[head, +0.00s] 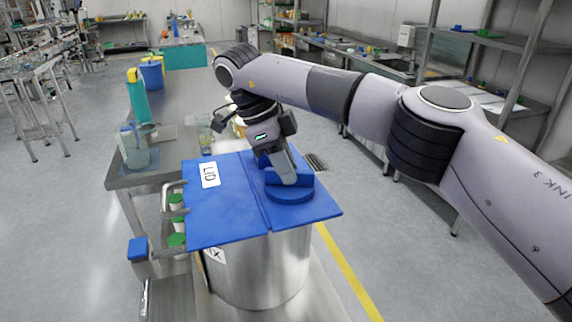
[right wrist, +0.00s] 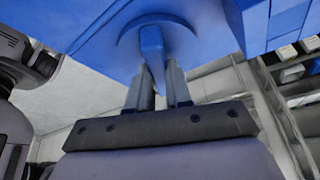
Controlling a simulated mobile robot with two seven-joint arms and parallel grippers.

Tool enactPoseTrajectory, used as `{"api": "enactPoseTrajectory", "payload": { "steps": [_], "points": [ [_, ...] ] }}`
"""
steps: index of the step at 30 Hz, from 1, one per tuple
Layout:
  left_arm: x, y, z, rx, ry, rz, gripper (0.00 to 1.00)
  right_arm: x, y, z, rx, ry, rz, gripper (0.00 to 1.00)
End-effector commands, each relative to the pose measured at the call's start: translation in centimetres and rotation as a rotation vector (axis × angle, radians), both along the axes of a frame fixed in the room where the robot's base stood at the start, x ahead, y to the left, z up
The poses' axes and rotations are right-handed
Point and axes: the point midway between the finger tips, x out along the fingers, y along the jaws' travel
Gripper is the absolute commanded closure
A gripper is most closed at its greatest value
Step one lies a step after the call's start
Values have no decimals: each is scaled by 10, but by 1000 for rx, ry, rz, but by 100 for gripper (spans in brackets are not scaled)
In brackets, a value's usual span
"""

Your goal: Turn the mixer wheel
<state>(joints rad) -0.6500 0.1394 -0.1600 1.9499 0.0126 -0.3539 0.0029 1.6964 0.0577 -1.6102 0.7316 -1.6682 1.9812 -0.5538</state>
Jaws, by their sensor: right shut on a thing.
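The blue mixer wheel (head: 291,195) lies on top of the blue lid (head: 227,215), on its right part. A raised blue grip bar runs across the wheel. My right gripper (head: 287,176) reaches down to the wheel and is shut on this bar. In the right wrist view the bar of the wheel (right wrist: 152,42) sits at the tips of my right gripper's fingers (right wrist: 158,72). The fingers partly hide it. My left gripper is not in view.
The lid covers a steel mixing vessel (head: 262,268). Left of it stands a steel table (head: 150,180) with a clear jug (head: 134,148) and a teal bottle (head: 137,95). Green-capped containers (head: 176,222) sit beside the vessel. Open floor lies to the right, with a yellow line (head: 345,270).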

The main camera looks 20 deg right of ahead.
Motion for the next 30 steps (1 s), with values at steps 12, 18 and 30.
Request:
{"api": "enactPoseTrajectory", "payload": {
  "steps": [12, 18, 30],
  "points": [
    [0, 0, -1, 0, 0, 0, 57, -1, 1, -5, 1, 10, -167, 100],
    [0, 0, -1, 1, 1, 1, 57, 0, 1, -5, 2, 10, -185, 100],
    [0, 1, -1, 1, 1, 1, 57, 0, 1, -5, 2, 10, -185, 55]
  ]
}}
